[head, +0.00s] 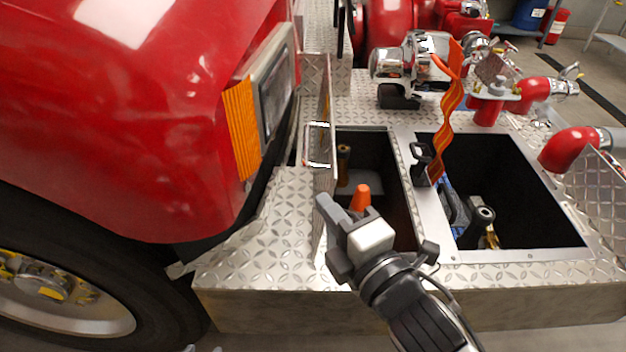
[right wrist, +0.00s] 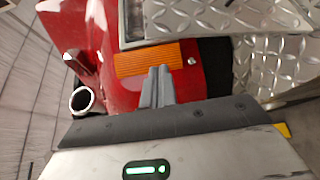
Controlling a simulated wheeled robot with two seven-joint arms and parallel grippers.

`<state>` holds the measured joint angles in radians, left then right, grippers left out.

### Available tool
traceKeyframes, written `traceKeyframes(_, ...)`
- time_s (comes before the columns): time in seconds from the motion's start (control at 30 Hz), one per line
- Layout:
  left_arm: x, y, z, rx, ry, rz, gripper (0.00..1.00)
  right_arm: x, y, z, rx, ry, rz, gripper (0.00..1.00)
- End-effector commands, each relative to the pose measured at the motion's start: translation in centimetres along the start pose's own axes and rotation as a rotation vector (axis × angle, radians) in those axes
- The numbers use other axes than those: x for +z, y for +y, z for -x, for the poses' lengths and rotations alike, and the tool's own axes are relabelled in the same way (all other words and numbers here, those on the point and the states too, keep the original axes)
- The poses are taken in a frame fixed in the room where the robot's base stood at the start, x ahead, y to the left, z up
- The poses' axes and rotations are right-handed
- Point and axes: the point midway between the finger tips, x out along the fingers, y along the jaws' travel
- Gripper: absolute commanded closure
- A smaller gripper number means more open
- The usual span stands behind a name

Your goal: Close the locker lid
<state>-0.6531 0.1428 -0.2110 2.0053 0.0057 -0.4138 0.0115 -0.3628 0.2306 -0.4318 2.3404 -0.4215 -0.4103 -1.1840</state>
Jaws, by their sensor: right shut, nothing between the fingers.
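The locker lid (head: 322,150) is a thin diamond-plate panel with a bright rectangular latch. In the head view it stands nearly upright, almost edge-on, along the left side of the open left locker compartment (head: 405,165). My right gripper (head: 327,204) is shut and empty. It reaches in from the lower right over the front of that compartment, with its tips close to the lid's near end; I cannot tell whether they touch. In the right wrist view the closed fingers (right wrist: 157,85) point toward the truck's orange marker light (right wrist: 160,60). My left gripper is not in view.
The right compartment (head: 530,185) is also open, with a hose fitting (head: 482,220) inside. An orange strap (head: 447,115) hangs by the divider. An orange cone-shaped tip (head: 361,197) shows beside my gripper. The red truck body (head: 130,110) rises at left; red pipes (head: 565,150) stand at right.

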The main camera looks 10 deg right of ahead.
Motion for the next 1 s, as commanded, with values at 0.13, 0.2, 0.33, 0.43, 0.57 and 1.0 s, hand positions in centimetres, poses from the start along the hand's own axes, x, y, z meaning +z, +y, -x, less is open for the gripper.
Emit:
traceKeyframes(0.13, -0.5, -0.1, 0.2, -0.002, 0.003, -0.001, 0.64, 0.0, 0.2, -2.4, 0.003, -0.001, 0.0, 1.0)
traceKeyframes(0.2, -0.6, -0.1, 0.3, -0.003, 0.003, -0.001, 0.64, 0.1, 0.2, -3.7, 0.002, -0.002, 0.0, 1.0)
traceKeyframes(0.33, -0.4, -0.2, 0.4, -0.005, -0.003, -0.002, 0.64, 0.1, 0.1, -6.1, 0.001, -0.002, -0.003, 1.0)
traceKeyframes(0.43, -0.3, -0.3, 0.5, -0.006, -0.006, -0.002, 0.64, 0.0, 0.1, -7.6, -0.001, -0.002, -0.003, 1.0)
traceKeyframes(0.57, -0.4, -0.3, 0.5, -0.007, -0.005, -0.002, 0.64, 0.0, 0.0, -8.8, -0.001, -0.001, -0.005, 1.0)
traceKeyframes(1.0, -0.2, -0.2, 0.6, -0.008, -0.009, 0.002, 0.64, 0.0, -0.1, -9.4, -0.002, -0.001, -0.005, 1.0)
